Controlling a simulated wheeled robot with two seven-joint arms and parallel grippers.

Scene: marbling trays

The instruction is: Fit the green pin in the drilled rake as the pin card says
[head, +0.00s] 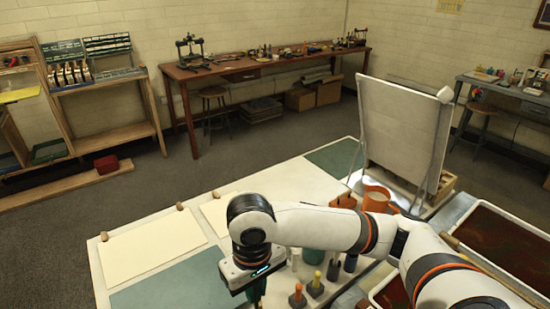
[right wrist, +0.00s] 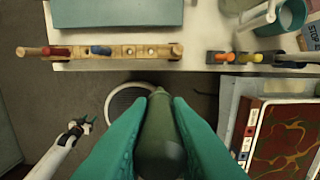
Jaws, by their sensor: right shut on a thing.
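The green pin (right wrist: 160,135) is between the teal fingers of my right gripper (right wrist: 167,100), which is shut on it. In the head view this gripper (head: 256,289) points down near the bottom edge. The drilled rake (right wrist: 105,52) is a wooden bar along the table edge in the right wrist view. It carries a red pin (right wrist: 57,51) and a blue pin (right wrist: 100,50); open holes show to their right. The held pin appears below the bar in the picture, apart from it. My left gripper (right wrist: 80,127) shows small at lower left; its jaws are unclear. I cannot identify the pin card for sure.
A dark holder (right wrist: 275,60) with orange and yellow handles stands right of the rake. A marbling tray (right wrist: 254,120) lies at the right, beside a strip with coloured marks (right wrist: 246,140). Pale sheets (head: 150,245) and a teal panel (head: 180,284) cover the table's left part.

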